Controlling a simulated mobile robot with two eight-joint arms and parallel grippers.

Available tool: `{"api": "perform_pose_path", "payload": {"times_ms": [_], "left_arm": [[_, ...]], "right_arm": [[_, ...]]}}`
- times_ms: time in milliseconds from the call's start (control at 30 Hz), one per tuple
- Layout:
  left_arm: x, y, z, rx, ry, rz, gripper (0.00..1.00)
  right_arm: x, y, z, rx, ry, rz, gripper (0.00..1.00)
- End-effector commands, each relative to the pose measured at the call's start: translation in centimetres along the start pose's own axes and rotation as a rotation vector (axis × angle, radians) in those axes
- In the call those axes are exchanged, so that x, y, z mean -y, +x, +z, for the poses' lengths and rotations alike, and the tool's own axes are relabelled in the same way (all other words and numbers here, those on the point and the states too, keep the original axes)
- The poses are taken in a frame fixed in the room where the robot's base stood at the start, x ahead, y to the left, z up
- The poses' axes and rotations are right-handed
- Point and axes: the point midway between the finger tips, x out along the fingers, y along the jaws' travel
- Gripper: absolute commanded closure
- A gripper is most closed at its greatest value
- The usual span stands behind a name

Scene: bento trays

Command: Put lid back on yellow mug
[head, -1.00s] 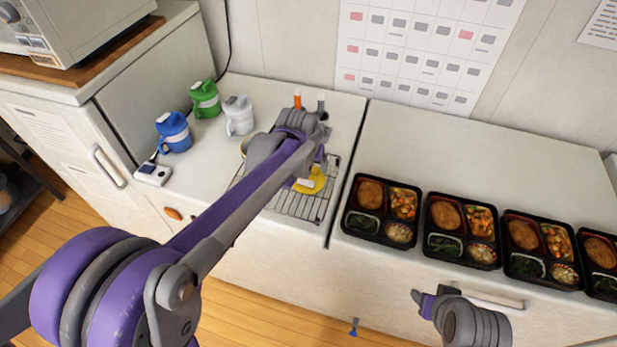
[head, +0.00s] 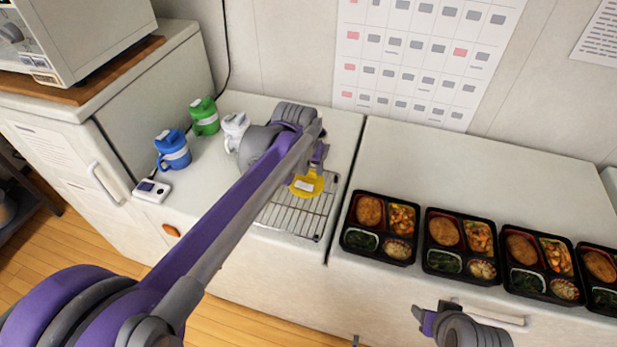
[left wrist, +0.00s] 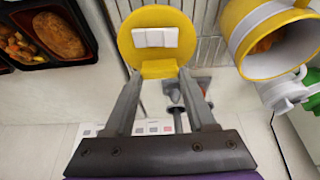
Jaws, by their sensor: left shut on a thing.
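My left gripper (head: 314,166) is shut on the yellow lid (head: 303,187) and holds it above the wire rack. In the left wrist view the lid (left wrist: 158,62) is a round yellow disc with a white raised tab, between the two fingertips (left wrist: 159,80). The yellow mug (left wrist: 243,52) stands at the upper right of the left wrist view, open, with a white band and something orange inside. The lid is apart from the mug. In the head view my left arm hides the mug. My right gripper (head: 427,321) hangs in front of the right counter.
Blue (head: 173,151), green (head: 205,115) and white (head: 235,127) mugs stand left of my left arm. The wire rack (head: 300,217) lies below the lid. Several bento trays (head: 362,256) line the right counter; its back part is clear. A small white device (head: 152,190) sits near the front left.

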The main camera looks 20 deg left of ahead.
Motion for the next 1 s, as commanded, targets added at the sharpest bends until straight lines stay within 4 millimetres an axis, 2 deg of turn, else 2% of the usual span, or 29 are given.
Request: {"api": "perform_pose_path", "payload": {"times_ms": [33,167,267,600,733,1000], "left_arm": [[0.0,-1.1,-0.5,0.000,0.000,0.000,0.98],[0.1,-2.9,-1.2,0.000,-0.001,0.000,0.98],[1.4,-4.2,-2.0,0.001,-0.006,-0.004,0.98],[11.3,-8.8,-4.2,0.001,-0.019,-0.010,0.98],[13.3,-9.6,-4.4,-0.002,-0.018,-0.008,0.98],[13.8,-8.8,-3.8,0.002,-0.016,-0.006,0.98]], "right_arm": [[0.0,-0.1,-0.1,-0.001,0.000,0.000,0.45],[0.0,-0.2,-0.3,-0.002,0.000,0.000,0.45],[0.0,-0.6,-0.7,-0.006,0.000,0.000,0.45],[0.0,-3.0,-3.8,-0.037,0.000,0.000,0.45],[0.0,-3.3,-4.3,-0.043,0.000,0.000,0.45],[0.0,-2.8,-3.5,-0.035,0.000,0.000,0.45]]}}
